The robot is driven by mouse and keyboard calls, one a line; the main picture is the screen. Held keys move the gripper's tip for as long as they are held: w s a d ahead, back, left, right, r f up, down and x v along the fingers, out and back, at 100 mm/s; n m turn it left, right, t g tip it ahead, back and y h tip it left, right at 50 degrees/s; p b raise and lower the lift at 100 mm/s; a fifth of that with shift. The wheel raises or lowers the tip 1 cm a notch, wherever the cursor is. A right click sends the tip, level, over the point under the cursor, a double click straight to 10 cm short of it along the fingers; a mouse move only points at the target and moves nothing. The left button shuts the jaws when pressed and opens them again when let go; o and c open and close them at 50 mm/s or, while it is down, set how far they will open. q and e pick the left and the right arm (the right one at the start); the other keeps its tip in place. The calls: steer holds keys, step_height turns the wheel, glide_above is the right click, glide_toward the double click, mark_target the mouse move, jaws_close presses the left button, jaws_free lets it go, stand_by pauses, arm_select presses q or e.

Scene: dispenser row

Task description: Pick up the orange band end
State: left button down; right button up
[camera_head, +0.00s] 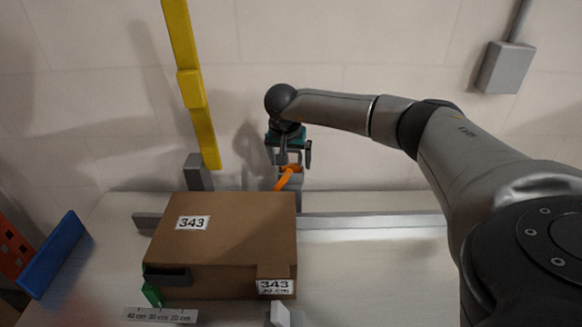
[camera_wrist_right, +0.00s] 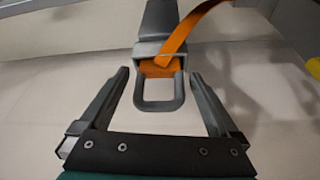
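The orange band (camera_head: 288,177) hangs in front of a grey dispenser post (camera_head: 291,196) behind the carton. In the right wrist view the band (camera_wrist_right: 190,28) curves down from the upper right, and its orange end (camera_wrist_right: 160,67) sits in a grey clip with a rectangular loop (camera_wrist_right: 158,92). My right gripper (camera_head: 289,163) is just above the band in the head view. In its wrist view the right gripper (camera_wrist_right: 161,76) is open, with the clip and loop between its fingers and a gap on both sides. My left gripper is not in view.
A brown carton (camera_head: 228,240) labelled 343 stands on the pale table, a dark bar and green piece at its front left corner. A grey rail (camera_head: 370,221) runs behind it. A yellow post (camera_head: 190,88) and blue panel (camera_head: 52,255) stand left.

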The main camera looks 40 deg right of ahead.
steer(key=c, duration=1.3)
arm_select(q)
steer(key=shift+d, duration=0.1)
arm_select(e)
steer(key=shift+o, duration=0.2)
steer(key=shift+r, duration=0.15)
